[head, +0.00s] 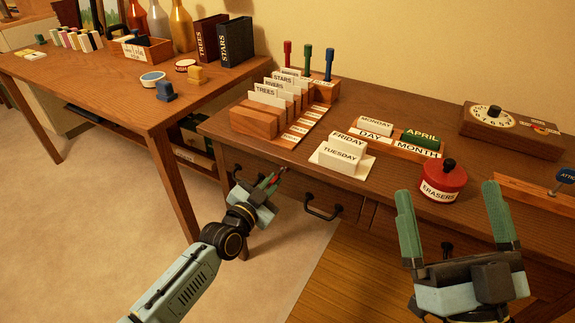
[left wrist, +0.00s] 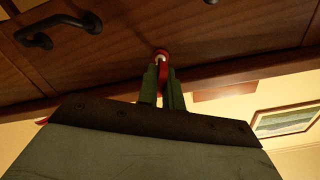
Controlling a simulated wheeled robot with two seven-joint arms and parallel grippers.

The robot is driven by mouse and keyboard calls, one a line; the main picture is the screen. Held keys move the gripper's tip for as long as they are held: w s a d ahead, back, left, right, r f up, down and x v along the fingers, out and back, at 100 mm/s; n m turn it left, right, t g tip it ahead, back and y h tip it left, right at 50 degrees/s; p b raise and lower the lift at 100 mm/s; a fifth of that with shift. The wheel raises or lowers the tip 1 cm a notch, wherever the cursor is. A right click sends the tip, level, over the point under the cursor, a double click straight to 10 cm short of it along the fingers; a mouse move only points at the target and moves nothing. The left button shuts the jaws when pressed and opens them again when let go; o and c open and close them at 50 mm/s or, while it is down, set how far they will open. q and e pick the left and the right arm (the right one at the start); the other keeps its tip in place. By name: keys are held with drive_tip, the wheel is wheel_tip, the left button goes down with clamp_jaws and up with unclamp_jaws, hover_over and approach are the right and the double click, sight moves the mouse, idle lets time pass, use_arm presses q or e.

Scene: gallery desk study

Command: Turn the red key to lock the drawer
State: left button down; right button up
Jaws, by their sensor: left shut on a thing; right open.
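The red key (left wrist: 164,72) is between the fingertips of my left gripper (left wrist: 163,84) in the left wrist view, at the drawer front (left wrist: 120,40). Its upper end meets the wood at a pale round spot; how deep it sits I cannot tell. In the head view my left gripper (head: 274,180) is shut at the desk's front, left of the black drawer handle (head: 323,212). The fingers hide most of the key there. The handle also shows in the left wrist view (left wrist: 60,32). The drawer looks closed. My right gripper (head: 455,225) is open and empty before the red erasers pot.
The desk top holds a card rack (head: 265,115) with red, green and blue pegs behind it, calendar blocks (head: 345,150), the erasers pot (head: 443,182) and a dial box (head: 505,130). A second table (head: 110,85) stands at left. Floor (head: 80,220) in front is clear.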

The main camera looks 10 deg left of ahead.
use_arm(q)
drive_tip(key=shift+d, duration=0.1)
drive_tip(key=shift+n, duration=1.5)
drive_tip(key=shift+s+f+n, duration=0.1)
drive_tip(key=shift+n, duration=1.4)
drive_tip(key=shift+n, duration=0.5)
drive_tip(key=c, duration=1)
unclamp_jaws()
